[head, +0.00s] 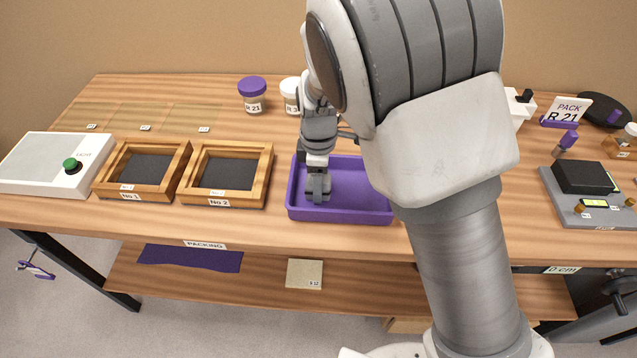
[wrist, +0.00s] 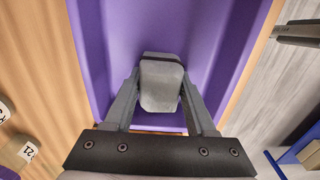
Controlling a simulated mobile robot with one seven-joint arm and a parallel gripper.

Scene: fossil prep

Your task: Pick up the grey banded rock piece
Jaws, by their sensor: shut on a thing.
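A grey piece with rounded corners (wrist: 161,82) sits between my two fingers in the wrist view. The piece cannot be told from the fingers there. I cannot tell whether it touches the tray floor.
Two wooden frames (head: 225,202) with dark insides stand left of the tray. A white box with a green button (head: 70,166) is at the far left. A grey scale-like device (head: 590,205) is at the right. My arm hides the table right of the tray.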

